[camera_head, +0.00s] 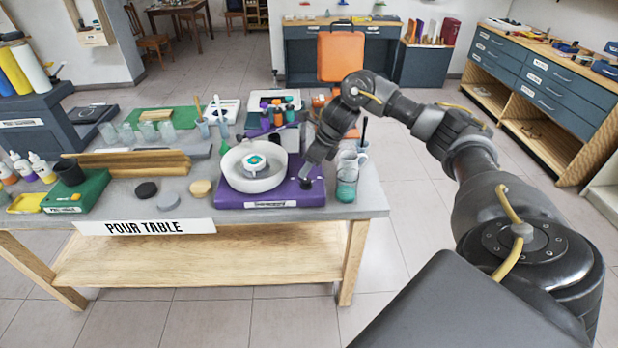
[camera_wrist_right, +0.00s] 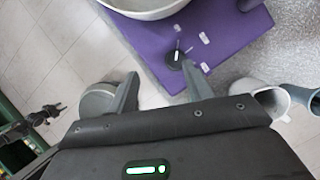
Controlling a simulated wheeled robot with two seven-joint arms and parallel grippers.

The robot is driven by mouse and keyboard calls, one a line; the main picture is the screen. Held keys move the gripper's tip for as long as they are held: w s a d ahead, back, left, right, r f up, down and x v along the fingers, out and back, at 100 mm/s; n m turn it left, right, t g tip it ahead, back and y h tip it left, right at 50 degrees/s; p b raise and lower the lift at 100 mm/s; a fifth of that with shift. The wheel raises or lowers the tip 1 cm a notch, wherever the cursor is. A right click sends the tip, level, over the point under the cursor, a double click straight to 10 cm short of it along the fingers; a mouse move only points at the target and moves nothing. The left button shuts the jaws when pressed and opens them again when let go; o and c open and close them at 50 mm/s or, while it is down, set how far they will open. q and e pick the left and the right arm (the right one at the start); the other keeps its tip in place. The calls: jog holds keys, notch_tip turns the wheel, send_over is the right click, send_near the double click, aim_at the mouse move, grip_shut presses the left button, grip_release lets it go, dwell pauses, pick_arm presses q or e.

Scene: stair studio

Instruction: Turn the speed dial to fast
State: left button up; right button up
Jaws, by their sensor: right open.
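The speed dial (camera_wrist_right: 174,61) is a small dark knob with a white pointer line, on the purple base of the wheel (camera_wrist_right: 222,52). Several small pale labels lie beside it, too small to read. The base (camera_head: 228,197) also shows in the head view, with a white round basin (camera_head: 236,181) on top and a small cup (camera_head: 255,165) inside it. My right gripper (camera_wrist_right: 158,74) is open, its fingers pointing down at the dial's corner. One fingertip appears close to the dial; I cannot tell whether it touches. In the head view the right gripper (camera_head: 307,169) hangs over the base's right end.
Round pads (camera_head: 168,200) and a wooden trough (camera_head: 130,163) lie left. Floor is open right of the table.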

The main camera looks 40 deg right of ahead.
aim_at(307, 180)
jog(key=s+d+r, duration=0.2)
jog(key=d+r, duration=0.1)
jog(key=d, duration=0.1)
jog(key=shift+n, duration=0.3)
jog(key=p+x, duration=0.1)
jog(key=x, duration=1)
jog(key=shift+a+f, duration=0.15)
jog(key=shift+f, duration=0.05)
jog(key=c, duration=1)
jog(key=shift+o, duration=0.2)
